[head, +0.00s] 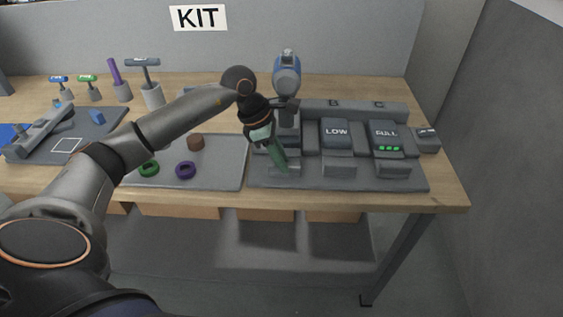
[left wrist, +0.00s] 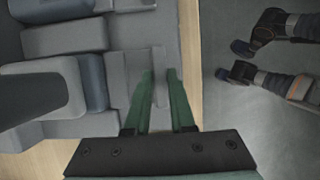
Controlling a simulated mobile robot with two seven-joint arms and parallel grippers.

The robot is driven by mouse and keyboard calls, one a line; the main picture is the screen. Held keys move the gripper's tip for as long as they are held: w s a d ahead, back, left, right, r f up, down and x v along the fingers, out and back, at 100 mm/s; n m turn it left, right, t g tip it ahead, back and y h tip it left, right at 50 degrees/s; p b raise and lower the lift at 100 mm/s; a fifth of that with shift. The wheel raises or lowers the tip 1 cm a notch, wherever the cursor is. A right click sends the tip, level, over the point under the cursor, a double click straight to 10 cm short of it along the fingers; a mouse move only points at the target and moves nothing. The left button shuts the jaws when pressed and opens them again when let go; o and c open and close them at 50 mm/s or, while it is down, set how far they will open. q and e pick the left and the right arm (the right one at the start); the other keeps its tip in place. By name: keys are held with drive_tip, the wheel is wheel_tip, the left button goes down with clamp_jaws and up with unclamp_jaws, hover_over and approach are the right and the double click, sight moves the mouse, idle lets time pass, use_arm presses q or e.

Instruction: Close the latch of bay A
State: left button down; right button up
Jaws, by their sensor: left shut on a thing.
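The grey charging station (head: 415,183) stands at the right of the table, with letters B and C showing. The letter of the leftmost bay, bay A, is hidden behind my arm and a drill. My left gripper (head: 283,168), with green fingers, reaches down at the front of this bay. It is shut on the bay's grey latch (left wrist: 160,76), which stands between the fingers in the left wrist view (left wrist: 161,82). The latch (head: 292,172) is partly covered by the fingers in the head view. Its exact angle is hard to tell. My right gripper is not in view.
Bay B holds a LOW battery (head: 336,132), bay C a FULL one (head: 385,133) with green lights. A tray (head: 222,172) with rings lies to the left. The table's front edge is close.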

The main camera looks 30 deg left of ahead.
use_arm(q)
drive_tip(key=shift+w+a, duration=0.3)
drive_tip(key=shift+w, duration=0.25)
drive_tip(key=shift+a+r, duration=0.1)
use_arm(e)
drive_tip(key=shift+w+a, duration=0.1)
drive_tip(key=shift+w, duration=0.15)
use_arm(q)
drive_tip(key=c, duration=1.2)
unclamp_jaws()
drive_tip(key=o, duration=0.4)
drive_tip(key=shift+o, duration=0.2)
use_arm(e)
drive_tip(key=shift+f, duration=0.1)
use_arm(q)
drive_tip(key=v, duration=1.2)
drive_tip(key=shift+s+r, duration=0.2)
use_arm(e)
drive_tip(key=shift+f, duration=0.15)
